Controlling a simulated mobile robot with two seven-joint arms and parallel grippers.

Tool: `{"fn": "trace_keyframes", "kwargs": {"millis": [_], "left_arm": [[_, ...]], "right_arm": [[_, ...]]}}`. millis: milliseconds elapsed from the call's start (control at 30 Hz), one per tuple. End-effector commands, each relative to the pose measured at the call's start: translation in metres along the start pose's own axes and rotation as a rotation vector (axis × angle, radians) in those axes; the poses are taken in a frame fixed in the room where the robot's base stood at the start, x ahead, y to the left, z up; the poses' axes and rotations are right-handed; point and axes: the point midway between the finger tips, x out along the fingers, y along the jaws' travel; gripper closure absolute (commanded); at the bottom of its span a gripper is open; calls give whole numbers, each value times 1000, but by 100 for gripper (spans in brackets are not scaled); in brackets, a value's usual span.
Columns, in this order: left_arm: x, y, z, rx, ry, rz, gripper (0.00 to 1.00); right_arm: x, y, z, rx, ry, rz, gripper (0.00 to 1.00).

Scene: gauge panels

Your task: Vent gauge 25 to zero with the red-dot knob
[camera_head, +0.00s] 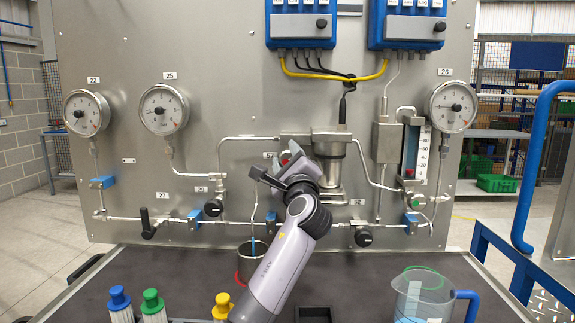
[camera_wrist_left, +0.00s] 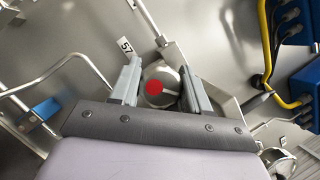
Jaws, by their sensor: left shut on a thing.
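Gauge 25 (camera_head: 163,109) is a round white dial at the upper left of the steel panel, under its "25" label. Its needle is too small to read surely. The red-dot knob (camera_wrist_left: 160,83) is a round metal knob with a red dot and a pale line on its face. My right gripper is not in view.
Gauge 22 (camera_head: 87,112) and gauge 26 (camera_head: 453,106) flank the panel. Pipes and black knobs (camera_head: 213,207) run below. On the dark bench stand a metal cup (camera_head: 250,262), a clear jug (camera_head: 420,299) and several coloured-top items (camera_head: 152,301). A blue rail (camera_head: 533,160) rises at right.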

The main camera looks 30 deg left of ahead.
Motion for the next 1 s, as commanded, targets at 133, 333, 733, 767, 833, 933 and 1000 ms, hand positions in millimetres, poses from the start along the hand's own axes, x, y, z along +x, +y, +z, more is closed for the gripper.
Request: {"fn": "trace_keyframes", "kwargs": {"millis": [133, 333, 733, 767, 833, 933, 1000], "left_arm": [[0, -1, 0, -134, -9, 50, 84], [0, -1, 0, -292, -22, 114, 84], [0, -1, 1, -496, -39, 195, 84], [0, -1, 1, -505, -40, 198, 84], [0, -1, 1, -521, -41, 204, 84], [0, -1, 2, -535, -43, 210, 84], [0, 0, 2, -541, -43, 212, 84]], "right_arm": [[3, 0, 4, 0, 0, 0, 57], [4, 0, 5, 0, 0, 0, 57], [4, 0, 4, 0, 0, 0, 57], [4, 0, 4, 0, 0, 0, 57], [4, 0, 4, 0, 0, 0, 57], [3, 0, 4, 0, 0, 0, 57], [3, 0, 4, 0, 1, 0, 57]]}}
